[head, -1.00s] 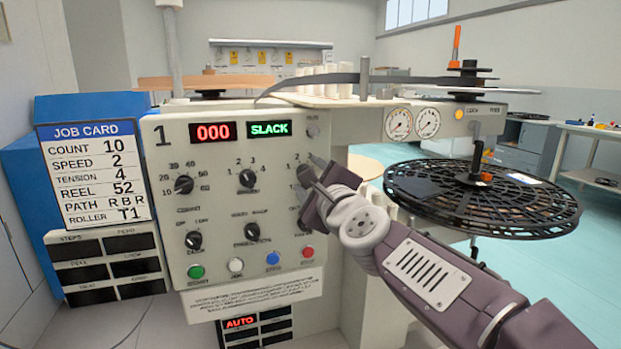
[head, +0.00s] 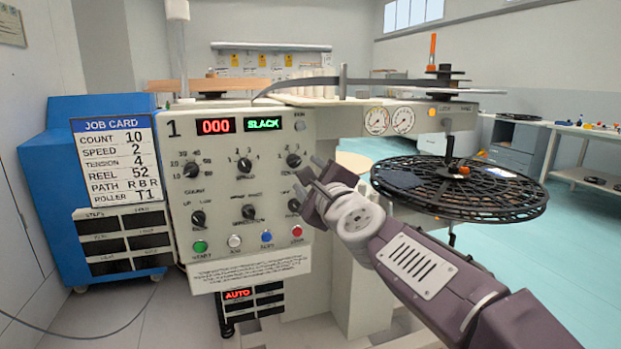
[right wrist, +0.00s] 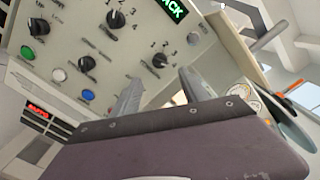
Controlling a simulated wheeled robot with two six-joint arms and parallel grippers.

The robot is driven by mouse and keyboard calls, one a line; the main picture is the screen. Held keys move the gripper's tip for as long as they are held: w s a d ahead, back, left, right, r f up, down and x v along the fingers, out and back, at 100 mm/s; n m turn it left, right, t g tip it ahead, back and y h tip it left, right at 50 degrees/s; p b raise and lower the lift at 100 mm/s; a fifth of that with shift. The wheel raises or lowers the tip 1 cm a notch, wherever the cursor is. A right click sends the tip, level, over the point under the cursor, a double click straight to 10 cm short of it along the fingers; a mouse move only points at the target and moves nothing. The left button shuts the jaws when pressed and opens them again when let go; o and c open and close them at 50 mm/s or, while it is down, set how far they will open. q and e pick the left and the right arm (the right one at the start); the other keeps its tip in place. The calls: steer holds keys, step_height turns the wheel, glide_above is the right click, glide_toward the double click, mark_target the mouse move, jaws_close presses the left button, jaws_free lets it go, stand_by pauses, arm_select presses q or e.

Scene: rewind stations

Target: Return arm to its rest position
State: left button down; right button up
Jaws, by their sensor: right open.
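My right arm comes in from the lower right of the head view. Its gripper (head: 318,172) is open and empty in front of the right side of the control panel (head: 240,215), near the upper right knob (head: 293,161). In the right wrist view its two separate fingers (right wrist: 162,92) point toward the panel with nothing between them. The panel shows "000" (head: 215,125) in red and "SLACK" (head: 263,123) in green. My left gripper is not in view.
A blue cabinet with a job card (head: 117,160) stands at the left. A large black reel (head: 458,190) lies flat to the right of the panel, close beside my right arm. Two gauges (head: 389,120) sit above it.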

steer(key=w+d+f+g+h+p, duration=0.1)
steer(key=w+d+f+h+p, duration=0.25)
steer(key=d, duration=0.55)
steer(key=s+d+f+n+g+p, duration=0.1)
steer(key=s+d+f+n+g, duration=0.15)
steer(key=f, duration=0.55)
steer(key=s+d+f+n+g+p, duration=0.1)
steer(key=s+f+n+g, duration=0.2)
steer(key=f, duration=0.5)
steer(key=s+d+f+n+g+h, duration=0.1)
steer(key=s+d+f+n+g, duration=0.2)
steer(key=s+f+n+g, duration=0.6)
steer(key=s+d+f+n+h, duration=0.15)
steer(key=s+f+n, duration=0.35)
steer(key=s+f, duration=0.9)
steer(key=s+r+n+p, duration=0.1)
steer(key=s+r+p, duration=0.2)
steer(key=r+p, duration=3.5)
step_height(320, 180, up, 3)
steer(key=shift+d+f+y, duration=0.1)
steer(key=shift+d+y, duration=0.2)
steer(key=shift+d, duration=0.1)
steer(key=shift+g+p, duration=0.25)
steer(key=shift+p, duration=0.05)
